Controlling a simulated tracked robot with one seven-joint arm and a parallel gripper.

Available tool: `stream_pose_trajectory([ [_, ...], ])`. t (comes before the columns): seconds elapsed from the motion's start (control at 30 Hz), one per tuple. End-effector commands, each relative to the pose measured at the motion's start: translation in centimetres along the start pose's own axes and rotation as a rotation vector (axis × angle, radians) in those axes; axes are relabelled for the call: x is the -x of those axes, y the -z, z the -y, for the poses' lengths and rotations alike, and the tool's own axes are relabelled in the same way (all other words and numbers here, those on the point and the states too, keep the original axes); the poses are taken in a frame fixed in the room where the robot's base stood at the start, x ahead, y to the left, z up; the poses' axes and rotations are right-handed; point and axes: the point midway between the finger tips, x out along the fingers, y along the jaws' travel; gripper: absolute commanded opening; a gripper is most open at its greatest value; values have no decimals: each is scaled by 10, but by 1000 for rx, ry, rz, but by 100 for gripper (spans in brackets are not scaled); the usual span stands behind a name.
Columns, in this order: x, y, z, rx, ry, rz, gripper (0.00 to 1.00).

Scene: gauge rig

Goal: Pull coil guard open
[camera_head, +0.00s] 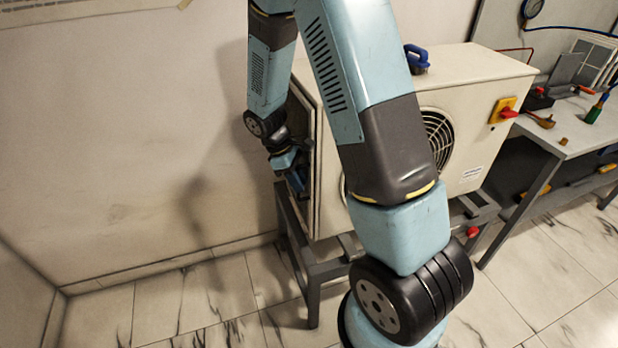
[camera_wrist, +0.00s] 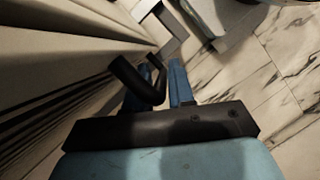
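The coil guard (camera_wrist: 70,65) is on the left side of the cream outdoor unit (camera_head: 478,92). In the wrist view its dark slats run down the left of the picture. A black bent-bar handle (camera_wrist: 137,82) stands out from it. In the head view my gripper (camera_head: 297,180) is low at the unit's left side, and my arm hides part of the unit's front. How far the guard stands open is unclear.
The unit stands on a grey metal frame (camera_head: 313,285) above a marble-tiled floor. A workbench (camera_head: 570,140) with tools is at the right. A blue padlock-like object (camera_head: 416,58) lies on the unit's top. The floor at the left is clear, up to the wall.

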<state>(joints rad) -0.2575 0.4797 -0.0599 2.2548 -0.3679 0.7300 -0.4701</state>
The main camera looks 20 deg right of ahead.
Motion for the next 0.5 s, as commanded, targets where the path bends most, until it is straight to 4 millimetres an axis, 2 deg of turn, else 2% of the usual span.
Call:
stream_pose_trajectory([
  [0.17,0,0,0,-1,0,0,23],
  [0.4,0,-1,-1,-2,1,0,2],
  [0.5,0,-1,-1,-2,1,0,0],
])
